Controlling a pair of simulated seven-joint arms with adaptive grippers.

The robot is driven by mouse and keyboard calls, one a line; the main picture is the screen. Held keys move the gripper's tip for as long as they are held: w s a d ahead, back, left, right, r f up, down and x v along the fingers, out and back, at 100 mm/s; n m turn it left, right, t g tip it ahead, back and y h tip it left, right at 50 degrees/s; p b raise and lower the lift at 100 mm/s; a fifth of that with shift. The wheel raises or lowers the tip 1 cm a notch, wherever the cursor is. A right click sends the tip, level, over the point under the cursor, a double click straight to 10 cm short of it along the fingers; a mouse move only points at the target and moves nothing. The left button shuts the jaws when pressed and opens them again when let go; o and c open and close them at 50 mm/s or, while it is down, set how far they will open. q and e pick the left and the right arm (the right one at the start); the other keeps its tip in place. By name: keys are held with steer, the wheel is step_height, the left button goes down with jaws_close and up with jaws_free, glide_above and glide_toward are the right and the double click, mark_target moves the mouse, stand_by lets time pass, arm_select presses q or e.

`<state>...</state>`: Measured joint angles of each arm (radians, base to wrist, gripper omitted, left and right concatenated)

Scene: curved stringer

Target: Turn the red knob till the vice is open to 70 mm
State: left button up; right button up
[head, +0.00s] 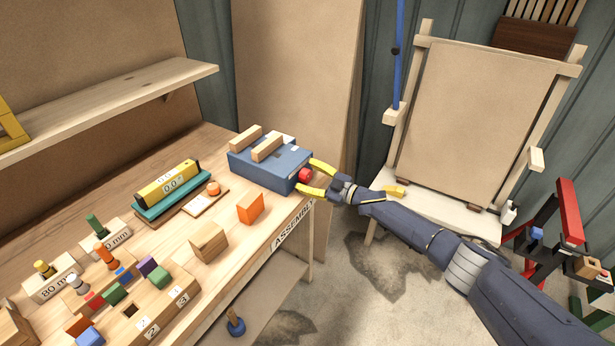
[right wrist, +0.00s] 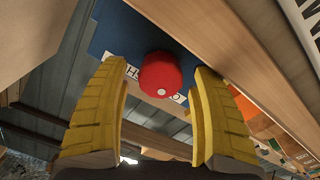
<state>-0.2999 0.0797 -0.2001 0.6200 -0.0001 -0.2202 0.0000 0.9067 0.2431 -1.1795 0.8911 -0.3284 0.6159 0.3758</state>
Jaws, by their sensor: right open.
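The blue vice (head: 268,165) sits at the far right corner of the workbench. Two pale wooden jaws lie on its top with a gap between them; the near one (head: 267,147) is beside the far one (head: 245,138). The red knob (head: 305,175) is on the vice's right end. In the right wrist view the red knob (right wrist: 161,74) has a pale dot on its face. My right gripper (head: 317,178) is open, its yellow fingers on either side of the knob. In the right wrist view the fingers (right wrist: 162,100) show gaps to the knob. My left gripper is not in view.
An orange block (head: 250,207) and a wooden block (head: 209,242) stand on the bench near the vice. A yellow level-like gauge (head: 168,184) lies on a teal base. Several coloured pegs and blocks fill the near left. A shelf (head: 110,105) overhangs the back.

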steer(key=v, duration=1.2)
